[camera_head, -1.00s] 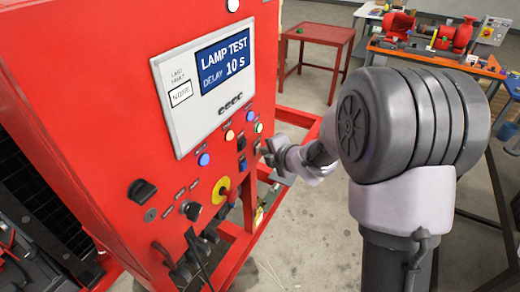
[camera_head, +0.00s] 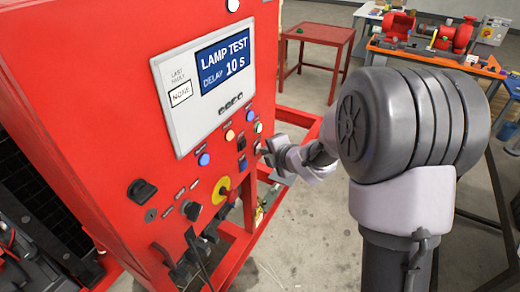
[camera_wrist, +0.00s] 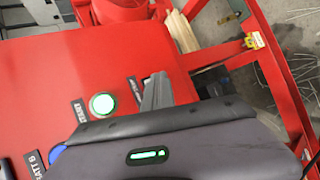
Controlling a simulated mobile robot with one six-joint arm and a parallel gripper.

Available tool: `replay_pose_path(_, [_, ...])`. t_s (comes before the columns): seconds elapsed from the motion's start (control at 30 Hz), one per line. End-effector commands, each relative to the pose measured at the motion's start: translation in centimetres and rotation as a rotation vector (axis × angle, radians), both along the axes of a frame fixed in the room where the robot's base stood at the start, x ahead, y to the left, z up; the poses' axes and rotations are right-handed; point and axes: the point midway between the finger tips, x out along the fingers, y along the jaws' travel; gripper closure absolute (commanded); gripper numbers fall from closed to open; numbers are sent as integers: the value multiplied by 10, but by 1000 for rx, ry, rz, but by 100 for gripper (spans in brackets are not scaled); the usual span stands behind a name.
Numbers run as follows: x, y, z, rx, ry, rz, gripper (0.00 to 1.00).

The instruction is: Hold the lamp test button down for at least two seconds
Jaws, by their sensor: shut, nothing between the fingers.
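The red control panel (camera_head: 110,110) carries a display (camera_head: 224,62) reading "LAMP TEST" and "DELAY 10 s". Below it are a blue button (camera_head: 204,159), an amber one (camera_head: 229,135) and pale ones (camera_head: 258,127). Their labels are too small to read in the head view, so I cannot tell which is the lamp test button. My gripper (camera_head: 264,148) is shut and empty at the panel's right edge. In the wrist view, its fingers (camera_wrist: 157,92) are beside a green-lit button (camera_wrist: 102,105) near a "START" label. Contact with the panel cannot be made out. A blue button (camera_wrist: 57,152) is partly hidden.
Red frame rails (camera_head: 295,116) stand close to my gripper. A red table (camera_head: 322,33) is behind, with bare floor between.

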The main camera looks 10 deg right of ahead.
Motion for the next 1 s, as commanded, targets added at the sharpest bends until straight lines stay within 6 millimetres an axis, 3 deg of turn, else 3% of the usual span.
replay_pose_path(0.67, [-10,-14,0,0,0,0,100])
replay_pose_path(1.0, [-28,-40,1,0,0,-2,100])
